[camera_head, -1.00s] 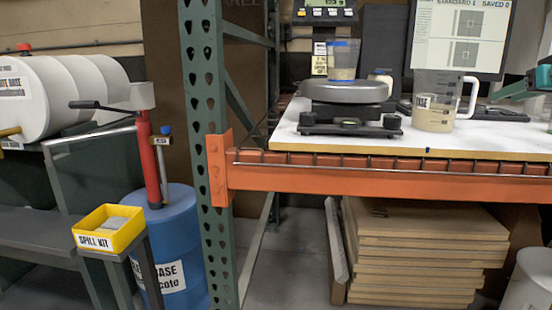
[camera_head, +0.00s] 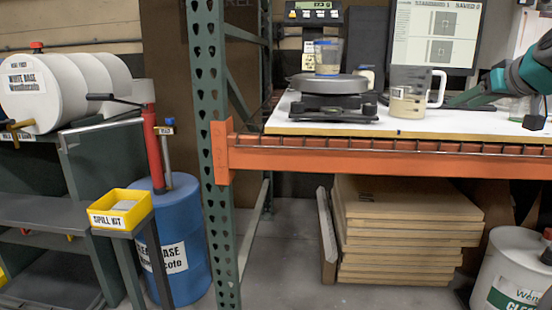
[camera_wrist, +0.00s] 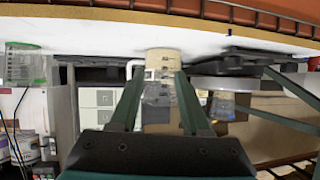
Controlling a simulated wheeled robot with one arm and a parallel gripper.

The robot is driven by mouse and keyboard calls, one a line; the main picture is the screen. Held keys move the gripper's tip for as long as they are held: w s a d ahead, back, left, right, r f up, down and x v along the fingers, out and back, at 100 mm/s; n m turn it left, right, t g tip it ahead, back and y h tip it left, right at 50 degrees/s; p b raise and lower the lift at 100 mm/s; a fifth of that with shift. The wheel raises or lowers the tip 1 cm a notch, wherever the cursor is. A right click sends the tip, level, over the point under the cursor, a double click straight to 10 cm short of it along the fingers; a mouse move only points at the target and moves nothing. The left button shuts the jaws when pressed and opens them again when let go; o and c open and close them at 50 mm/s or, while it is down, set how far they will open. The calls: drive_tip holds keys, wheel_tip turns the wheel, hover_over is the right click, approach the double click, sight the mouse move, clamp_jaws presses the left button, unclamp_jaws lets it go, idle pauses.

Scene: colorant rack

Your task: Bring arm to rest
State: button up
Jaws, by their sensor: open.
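My gripper (camera_head: 462,98) reaches in from the right over the white worktop in the head view, its fingers pointing left toward a clear pitcher (camera_head: 408,97) of cream liquid. In the wrist view, which looks upside down, my gripper (camera_wrist: 158,78) is open with two green fingers spread apart. The pitcher (camera_wrist: 162,60) shows ahead between the fingertips, its handle on the left. Nothing is held. Whether a fingertip touches the pitcher is hard to tell.
A scale (camera_head: 328,85) holds a cup (camera_head: 327,58) on the worktop (camera_head: 300,126), near a monitor (camera_head: 436,35). The orange shelf beam (camera_head: 380,160) and green upright (camera_head: 208,120) edge it. A spill kit box (camera_head: 119,208), blue drum (camera_head: 180,240) and white bucket (camera_head: 510,270) stand lower.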

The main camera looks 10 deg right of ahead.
drive_tip(key=s+a+f+n+g+y, duration=0.1)
drive_tip(key=s+a+f+g, duration=0.1)
drive_tip(key=a+f, duration=0.55)
drive_tip(key=s+a+f+n+g+y, duration=0.15)
drive_tip(key=a+f, duration=0.35)
drive_tip(key=a, duration=0.6)
drive_tip(key=s+a+f+g+y, duration=0.1)
drive_tip(key=a+f+g, duration=0.2)
drive_tip(key=a+f, duration=0.45)
drive_tip(key=s+a+f+g+h, duration=0.1)
drive_tip(key=s+a+f+g, duration=0.3)
drive_tip(key=s+f, duration=0.6)
drive_tip(key=s+a+f+m+g+h, duration=0.1)
drive_tip(key=s+a+f+g, duration=0.2)
drive_tip(key=s+f, duration=0.8)
drive_tip(key=s+a, duration=0.1)
drive_tip(key=s, duration=0.6)
drive_tip(key=shift+s+a+g+h, duration=0.2)
drive_tip(key=shift+a+g+h, duration=0.15)
drive_tip(key=shift+a, duration=0.05)
drive_tip(key=shift+f, duration=0.1)
